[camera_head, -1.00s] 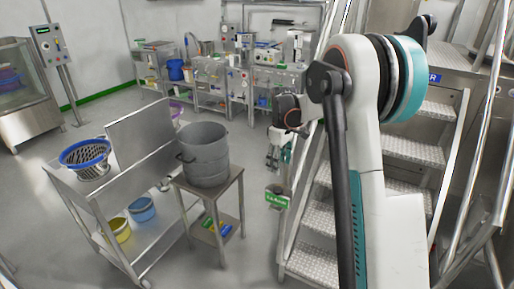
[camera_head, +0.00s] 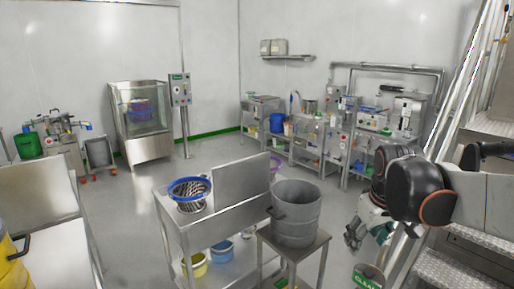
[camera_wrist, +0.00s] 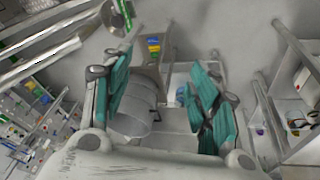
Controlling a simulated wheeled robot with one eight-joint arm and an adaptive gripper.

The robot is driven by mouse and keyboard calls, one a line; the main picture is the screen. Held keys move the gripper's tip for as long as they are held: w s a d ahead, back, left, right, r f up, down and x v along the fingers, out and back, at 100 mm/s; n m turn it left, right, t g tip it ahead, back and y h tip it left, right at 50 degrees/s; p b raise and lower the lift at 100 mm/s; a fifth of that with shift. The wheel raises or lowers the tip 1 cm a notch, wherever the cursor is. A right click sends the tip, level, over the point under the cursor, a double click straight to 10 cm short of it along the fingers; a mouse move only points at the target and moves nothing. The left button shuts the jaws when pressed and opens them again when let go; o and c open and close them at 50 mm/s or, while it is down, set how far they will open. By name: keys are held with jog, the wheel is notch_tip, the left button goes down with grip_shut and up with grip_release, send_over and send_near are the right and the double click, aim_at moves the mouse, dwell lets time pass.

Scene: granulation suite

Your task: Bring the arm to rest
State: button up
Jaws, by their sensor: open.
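My gripper (camera_head: 366,234) hangs at the right of the head view, below the black and white links of my arm. In the wrist view its two teal-padded fingers (camera_wrist: 165,105) stand wide apart with nothing between them. Beyond the fingers in that view are the grey drum and the small stand. In the head view the gripper is to the right of the grey metal drum (camera_head: 297,222), apart from it.
The drum stands on a small steel stand (camera_head: 313,246). Left of it is a steel cart (camera_head: 168,215) with a blue-rimmed basket (camera_head: 190,190). Metal stairs (camera_head: 470,255) rise close on the right. Benches with equipment line the back; open floor lies between.

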jog(key=s+a+f+m+t, duration=0.1)
jog(key=s+a+t, duration=0.1)
jog(key=s, duration=0.7)
jog(key=s+a+f+m+t, duration=0.1)
jog(key=s+a+f+m, duration=0.1)
jog(key=s+a, duration=0.3)
jog(key=s+b, duration=0.1)
jog(key=s, duration=0.3)
jog(key=shift+t+y, duration=0.3)
jog(key=shift+t, duration=0.1)
